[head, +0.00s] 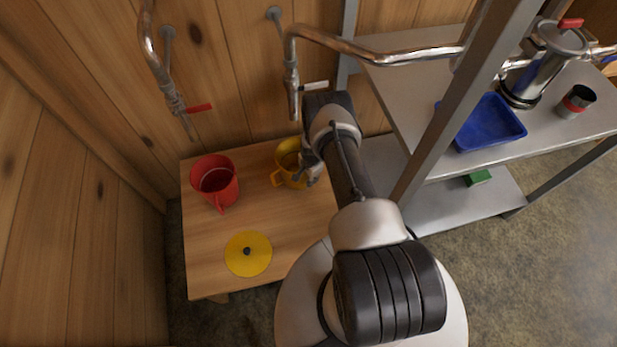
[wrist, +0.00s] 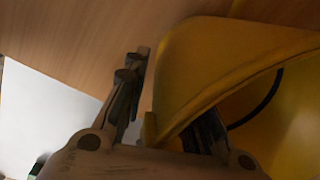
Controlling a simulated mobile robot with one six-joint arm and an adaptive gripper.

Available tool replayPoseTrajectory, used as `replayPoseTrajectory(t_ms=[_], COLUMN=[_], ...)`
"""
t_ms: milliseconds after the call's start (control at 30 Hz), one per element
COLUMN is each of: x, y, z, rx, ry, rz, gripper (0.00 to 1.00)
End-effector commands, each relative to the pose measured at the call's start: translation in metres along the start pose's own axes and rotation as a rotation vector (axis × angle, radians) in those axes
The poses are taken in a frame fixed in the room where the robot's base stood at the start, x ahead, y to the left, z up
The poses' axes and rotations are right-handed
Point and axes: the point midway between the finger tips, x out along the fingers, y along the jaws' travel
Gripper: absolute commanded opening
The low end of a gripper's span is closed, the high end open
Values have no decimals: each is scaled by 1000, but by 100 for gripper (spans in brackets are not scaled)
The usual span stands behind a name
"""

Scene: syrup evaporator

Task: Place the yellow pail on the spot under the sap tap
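The yellow pail (head: 287,153) stands upright on the wooden table, near the wall and below the right-hand tap (head: 291,80) with the pale handle. Its handle faces the lower left. My gripper (head: 309,170) is at the pail's right side. In the wrist view, the pail (wrist: 225,60) fills the right side, and my gripper (wrist: 165,115) straddles its rim. One finger is outside the wall and the other is at the inner side, with a gap visible between the outer finger and the wall. A second tap (head: 172,95) with a red handle hangs at the left.
A red pail (head: 215,181) stands at the table's left side. A yellow disc with a black knob (head: 248,254) lies at the table's front. A metal shelf (head: 415,70) holding a blue tray (head: 490,122) stands at the right. The wooden table (head: 205,270) has bare room in its middle.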

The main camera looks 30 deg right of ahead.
Motion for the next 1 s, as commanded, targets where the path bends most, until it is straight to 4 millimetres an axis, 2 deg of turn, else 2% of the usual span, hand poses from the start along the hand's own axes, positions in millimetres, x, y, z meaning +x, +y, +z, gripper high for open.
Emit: replayPoseTrajectory(t_ms=[300,433,700,900,1000], x=[-6,-29,-88,-116,-121], y=[0,-1,-2,-1,0], z=[0,-1,-1,0,0], rx=[0,0,1,1,0], ry=[0,1,1,0,0], rz=[0,-1,-2,0,0], gripper=[25,25,25,25,25])
